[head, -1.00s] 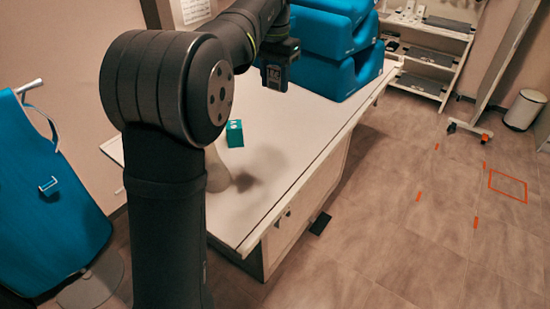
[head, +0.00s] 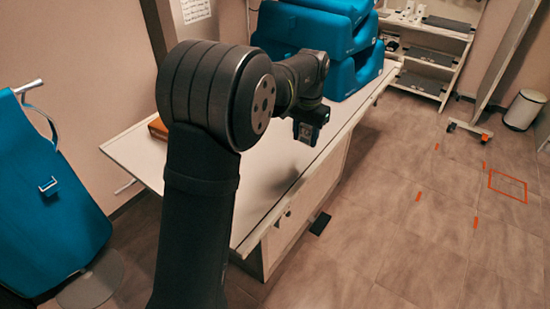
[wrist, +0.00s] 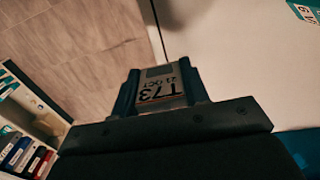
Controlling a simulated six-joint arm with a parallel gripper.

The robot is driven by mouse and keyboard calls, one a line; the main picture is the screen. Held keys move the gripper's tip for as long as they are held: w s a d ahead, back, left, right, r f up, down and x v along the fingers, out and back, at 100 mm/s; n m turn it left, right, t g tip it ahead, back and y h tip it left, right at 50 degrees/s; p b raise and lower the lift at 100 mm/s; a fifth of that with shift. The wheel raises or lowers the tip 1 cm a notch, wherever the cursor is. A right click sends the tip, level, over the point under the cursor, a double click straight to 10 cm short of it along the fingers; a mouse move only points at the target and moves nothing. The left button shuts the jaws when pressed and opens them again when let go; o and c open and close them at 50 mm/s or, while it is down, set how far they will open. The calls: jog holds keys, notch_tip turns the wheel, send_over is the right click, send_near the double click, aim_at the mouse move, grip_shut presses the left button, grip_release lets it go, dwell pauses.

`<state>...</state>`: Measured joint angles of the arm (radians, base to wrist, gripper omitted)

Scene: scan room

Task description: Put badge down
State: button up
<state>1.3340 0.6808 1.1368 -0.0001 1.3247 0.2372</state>
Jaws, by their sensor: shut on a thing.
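My gripper (head: 308,124) is shut on a small grey and white badge (wrist: 162,86), which sits between the two dark blue fingers in the wrist view. The badge carries a small grey square and the printed text "T73" and "22 OCT", seen upside down. In the head view the gripper points down over the right part of the white table (head: 262,170), close to its long right edge, and the badge (head: 305,134) shows as a small grey patch. The badge appears held above the table; the exact height cannot be told.
Blue cushions (head: 352,75) are stacked at the table's back. A brown box (head: 158,128) lies at its left end. A printed item (wrist: 305,12) shows in the wrist view's corner.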

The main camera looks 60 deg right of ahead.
send_over(274, 158)
jog(key=f, duration=0.8)
jog(key=shift+s+f, duration=0.2)
jog(key=shift+f, duration=0.1)
jog(key=shift+w+f, duration=0.1)
jog(key=shift+f, duration=1.95)
jog(key=shift+f, duration=0.15)
jog(key=o, duration=0.9)
jog(key=shift+o, duration=0.2)
notch_tip(274, 158, up, 12)
jog(key=shift+r, duration=0.2)
